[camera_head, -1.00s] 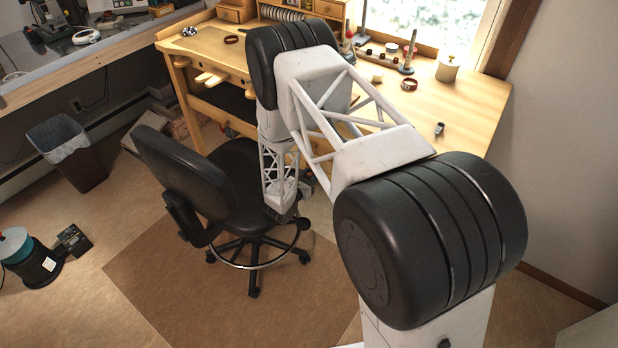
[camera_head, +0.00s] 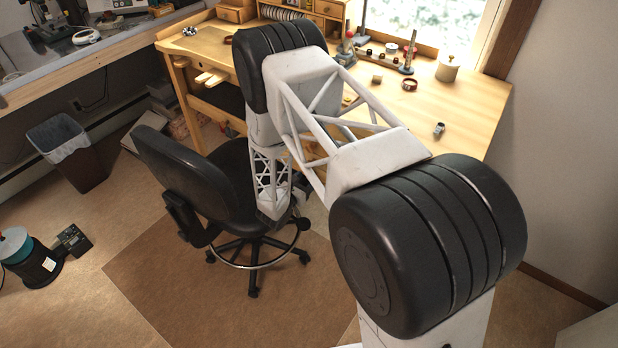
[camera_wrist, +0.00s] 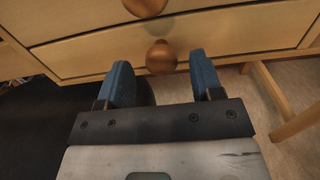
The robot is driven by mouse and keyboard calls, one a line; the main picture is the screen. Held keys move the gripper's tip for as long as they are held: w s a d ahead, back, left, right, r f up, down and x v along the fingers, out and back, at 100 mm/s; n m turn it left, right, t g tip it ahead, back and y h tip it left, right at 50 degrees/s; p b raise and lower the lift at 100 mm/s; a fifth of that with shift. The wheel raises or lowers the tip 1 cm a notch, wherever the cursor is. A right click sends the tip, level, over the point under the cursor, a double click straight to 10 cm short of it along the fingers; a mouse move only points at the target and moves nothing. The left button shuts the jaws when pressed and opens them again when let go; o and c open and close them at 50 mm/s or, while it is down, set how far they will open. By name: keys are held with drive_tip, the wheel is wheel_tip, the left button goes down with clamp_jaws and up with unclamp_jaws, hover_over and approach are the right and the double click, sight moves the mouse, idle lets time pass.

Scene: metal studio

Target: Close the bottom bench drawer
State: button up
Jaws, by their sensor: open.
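The bottom bench drawer (camera_wrist: 100,60) shows in the wrist view as a light wood front with a round brown knob (camera_wrist: 161,57). How far it stands out from the bench cannot be told. My gripper (camera_wrist: 160,64) has two blue fingers, open and apart, pointing at the drawer front. The knob appears between the fingertips, with no clear contact. In the head view my arm hides the drawers and my gripper.
Another drawer with a knob (camera_wrist: 145,6) is above. A bench leg (camera_wrist: 275,98) stands at right in the wrist view. A black office chair (camera_head: 165,165) is close beside my arm. The wooden workbench (camera_head: 460,110) holds small tools.

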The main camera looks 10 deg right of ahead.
drive_tip(key=shift+v, duration=2.15)
drive_tip(key=s+d+r+m+g, duration=0.4)
drive_tip(key=r+m, duration=0.1)
drive_tip(key=r, duration=0.5)
drive_tip(key=s+d+r+m+g, duration=0.4)
drive_tip(key=d+r+m, duration=0.1)
drive_tip(key=r, duration=0.5)
drive_tip(key=s+d+r+m+g, duration=0.4)
drive_tip(key=r+m+g, duration=0.1)
drive_tip(key=r, duration=0.5)
drive_tip(key=s+a+r+m+t+y, duration=0.1)
drive_tip(key=s+r+m+y, duration=0.3)
drive_tip(key=s, duration=0.5)
drive_tip(key=s+a+r+m+t+y, duration=0.1)
drive_tip(key=s+r+m+y, duration=0.3)
drive_tip(key=s+r, duration=0.5)
drive_tip(key=s+a+r+m+y, duration=0.1)
drive_tip(key=s+r+m+y, duration=0.3)
drive_tip(key=s, duration=0.6)
wheel_tip(320, 180, up, 3)
drive_tip(key=shift+f+t+y, duration=0.25)
drive_tip(key=shift+t+y, duration=0.15)
drive_tip(key=shift+s, duration=0.15)
